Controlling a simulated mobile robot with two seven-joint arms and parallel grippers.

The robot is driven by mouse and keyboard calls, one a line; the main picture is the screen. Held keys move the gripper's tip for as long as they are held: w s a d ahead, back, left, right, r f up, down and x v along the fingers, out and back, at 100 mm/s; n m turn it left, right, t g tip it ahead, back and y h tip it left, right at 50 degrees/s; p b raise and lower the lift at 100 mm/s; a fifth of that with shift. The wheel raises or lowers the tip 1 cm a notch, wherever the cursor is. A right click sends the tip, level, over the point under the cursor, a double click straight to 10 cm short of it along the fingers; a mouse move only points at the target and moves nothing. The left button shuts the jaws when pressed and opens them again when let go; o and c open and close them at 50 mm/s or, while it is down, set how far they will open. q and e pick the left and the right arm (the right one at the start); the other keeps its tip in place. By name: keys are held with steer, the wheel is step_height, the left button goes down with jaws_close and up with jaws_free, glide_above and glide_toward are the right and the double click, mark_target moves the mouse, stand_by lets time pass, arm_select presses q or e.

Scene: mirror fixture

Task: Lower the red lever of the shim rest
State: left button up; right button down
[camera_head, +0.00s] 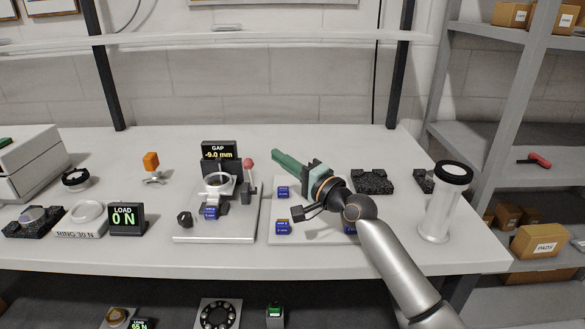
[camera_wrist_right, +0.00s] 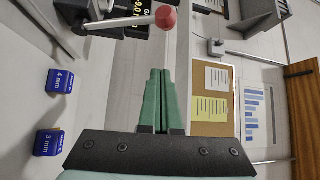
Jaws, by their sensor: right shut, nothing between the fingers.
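The shim rest (camera_head: 245,235) stands on the table with a white ring holder (camera_head: 219,185) and a black display reading GAP -9.0 mm (camera_head: 219,150). Its lever has a red ball knob (camera_head: 248,162) and stands upright at the right side of the rest. My right gripper (camera_head: 276,154) has green fingers, shut and empty, just right of the knob and apart from it. In the right wrist view, the red knob (camera_wrist_right: 166,18) sits on a pale rod above the closed fingertips (camera_wrist_right: 160,72). My left gripper is not in view.
Blue shim blocks (camera_head: 283,192) lie on a pale plate right of the rest, below my right arm; the wrist view shows a 4 mm block (camera_wrist_right: 60,81) and a 3 mm block (camera_wrist_right: 50,142). A LOAD 0 N display (camera_head: 127,217) stands left.

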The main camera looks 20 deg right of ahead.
mark_target(251, 176)
arm_select(q)
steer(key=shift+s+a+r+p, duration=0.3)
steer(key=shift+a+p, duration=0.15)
steer(key=shift+p, duration=0.35)
arm_select(e)
steer(key=a, duration=0.4)
steer(key=shift+w+a, duration=0.1)
steer(key=shift+a, duration=0.05)
steer(key=shift+f, duration=0.1)
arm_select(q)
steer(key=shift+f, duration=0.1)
